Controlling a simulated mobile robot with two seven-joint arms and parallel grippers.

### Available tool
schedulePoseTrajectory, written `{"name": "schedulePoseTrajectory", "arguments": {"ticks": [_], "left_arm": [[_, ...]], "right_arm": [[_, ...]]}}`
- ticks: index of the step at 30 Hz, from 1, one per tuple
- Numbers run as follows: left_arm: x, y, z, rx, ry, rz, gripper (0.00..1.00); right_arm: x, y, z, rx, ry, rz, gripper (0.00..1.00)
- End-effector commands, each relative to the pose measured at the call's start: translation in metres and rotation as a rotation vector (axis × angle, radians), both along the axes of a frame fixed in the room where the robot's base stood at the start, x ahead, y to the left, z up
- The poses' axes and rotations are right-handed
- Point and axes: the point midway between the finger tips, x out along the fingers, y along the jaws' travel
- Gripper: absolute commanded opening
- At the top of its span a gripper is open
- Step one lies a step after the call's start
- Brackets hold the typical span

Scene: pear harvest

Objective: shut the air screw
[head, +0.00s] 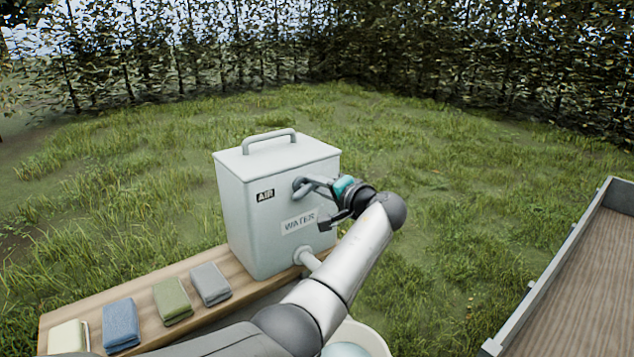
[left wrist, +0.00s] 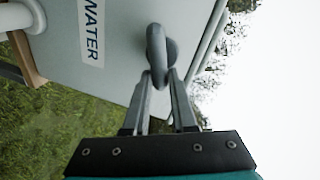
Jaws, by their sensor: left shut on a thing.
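The grey water container (head: 258,215) stands on a wooden bench, with an "AIR" label (head: 265,195) and a "WATER" label (head: 299,222) on its front. The air screw (head: 299,187) is a grey rounded knob on the front face, right of the "AIR" label. My left gripper (head: 309,186) is shut on it. In the left wrist view both fingers (left wrist: 162,80) close on the screw's grey ring-like head (left wrist: 157,48), and the "WATER" label (left wrist: 91,28) is beside it. My right gripper is not in view.
A grey spout (head: 308,259) sticks out low on the container. Several folded cloths, one of them blue (head: 121,325), lie on the bench (head: 140,297). A white bucket (head: 372,338) is below my left arm. A wooden-floored trailer (head: 575,290) stands at right.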

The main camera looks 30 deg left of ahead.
Motion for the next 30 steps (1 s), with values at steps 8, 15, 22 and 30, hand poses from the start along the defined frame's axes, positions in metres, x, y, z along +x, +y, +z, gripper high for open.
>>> {"name": "schedulePoseTrajectory", "arguments": {"ticks": [8, 15, 22, 30], "left_arm": [[0.0014, -0.0008, -0.0056, 0.077, 0.192, 0.001, 0.00], [0.0019, -0.0012, -0.0079, 0.118, 0.290, 0.000, 0.00], [0.0017, -0.0012, -0.0093, 0.134, 0.329, 0.001, 0.00], [0.0016, -0.0011, -0.0095, 0.136, 0.336, 0.000, 0.00]], "right_arm": [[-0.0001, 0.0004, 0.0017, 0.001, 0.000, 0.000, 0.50], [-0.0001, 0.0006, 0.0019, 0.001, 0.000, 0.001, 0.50], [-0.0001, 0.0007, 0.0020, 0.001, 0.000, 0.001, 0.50], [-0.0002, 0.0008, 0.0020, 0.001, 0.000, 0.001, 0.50]]}}
